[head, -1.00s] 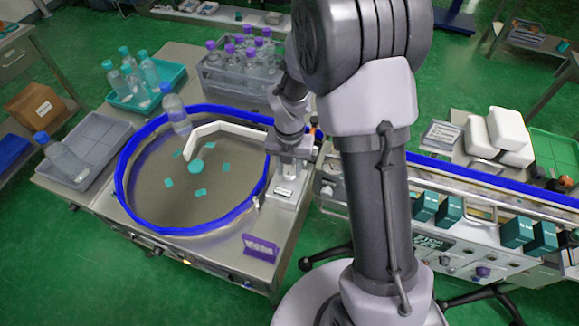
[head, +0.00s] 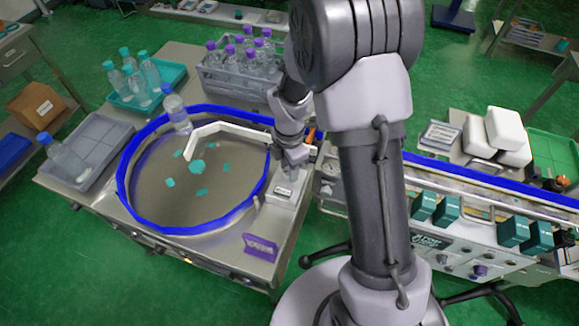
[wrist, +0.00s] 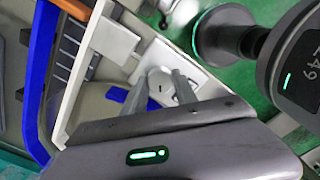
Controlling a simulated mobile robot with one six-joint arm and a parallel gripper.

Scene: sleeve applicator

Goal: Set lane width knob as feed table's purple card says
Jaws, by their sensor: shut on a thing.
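The purple card (head: 260,247) stands at the front right corner of the feed table (head: 222,257); its writing is too small to read. My gripper (head: 291,167) is low over the grey block at the table's right side. In the wrist view my gripper (wrist: 158,88) has its two fingers on either side of a small pale round knob (wrist: 161,80), shut on it. The knob has a short dark mark on its face. Its lower part and any scale around it are hidden by the fingers and the gripper body.
A round disc with a blue rim (head: 165,231) holds teal pieces, a white curved guide (head: 222,127) and a bottle (head: 176,114). Bottle trays stand behind and left. A conveyor with teal boxes (head: 513,231) runs right. My arm hides part of the middle.

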